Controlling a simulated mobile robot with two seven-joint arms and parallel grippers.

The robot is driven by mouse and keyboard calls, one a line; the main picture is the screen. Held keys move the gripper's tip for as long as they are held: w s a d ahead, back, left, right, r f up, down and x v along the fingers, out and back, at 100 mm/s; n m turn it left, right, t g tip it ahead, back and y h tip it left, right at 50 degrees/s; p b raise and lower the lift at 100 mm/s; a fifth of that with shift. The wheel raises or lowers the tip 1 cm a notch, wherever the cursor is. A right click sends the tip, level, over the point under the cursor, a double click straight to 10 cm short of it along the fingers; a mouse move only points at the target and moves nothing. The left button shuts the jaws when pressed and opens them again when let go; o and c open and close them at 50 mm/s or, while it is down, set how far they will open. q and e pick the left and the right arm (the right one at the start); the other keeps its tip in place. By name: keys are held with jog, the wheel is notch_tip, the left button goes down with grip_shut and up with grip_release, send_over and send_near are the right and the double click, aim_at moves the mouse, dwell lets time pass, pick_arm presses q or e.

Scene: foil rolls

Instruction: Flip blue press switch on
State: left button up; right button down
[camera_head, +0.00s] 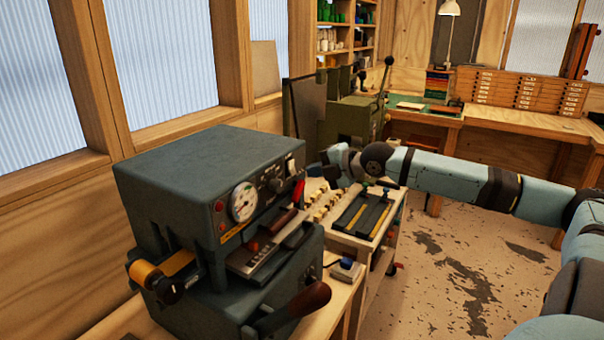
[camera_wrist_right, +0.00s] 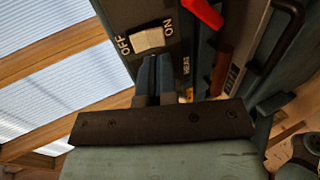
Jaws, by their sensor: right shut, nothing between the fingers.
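The blue press (camera_head: 185,165) stands on a wooden bench at the left in the head view. Its switch (camera_head: 290,167) sits at the upper right of the front panel. In the right wrist view the switch (camera_wrist_right: 148,40) is a cream rocker between the labels OFF and ON. Which side is pressed in I cannot tell. My right gripper (camera_head: 312,170) reaches toward the switch from the right. In the wrist view its fingers (camera_wrist_right: 155,62) are shut and empty, with their tips just at the rocker's lower edge. Contact is not clear. My left gripper is not in view.
A red lever (camera_head: 299,193) juts from the panel beside the switch and also shows in the wrist view (camera_wrist_right: 203,12). A gauge (camera_head: 243,202) is left of it. A cart with trays (camera_head: 362,215) and a green machine (camera_head: 352,118) stand behind. The floor at right is open.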

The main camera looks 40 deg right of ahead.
aim_at(294, 172)
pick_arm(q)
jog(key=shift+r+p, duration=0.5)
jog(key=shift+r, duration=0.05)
pick_arm(e)
jog(key=shift+x, duration=2.05)
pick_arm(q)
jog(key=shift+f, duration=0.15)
pick_arm(e)
jog(key=shift+w+f, duration=0.1)
pick_arm(q)
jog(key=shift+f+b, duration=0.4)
jog(key=shift+b, duration=0.15)
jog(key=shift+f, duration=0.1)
pick_arm(e)
jog(key=shift+w+t, duration=0.1)
jog(key=shift+t, duration=0.3)
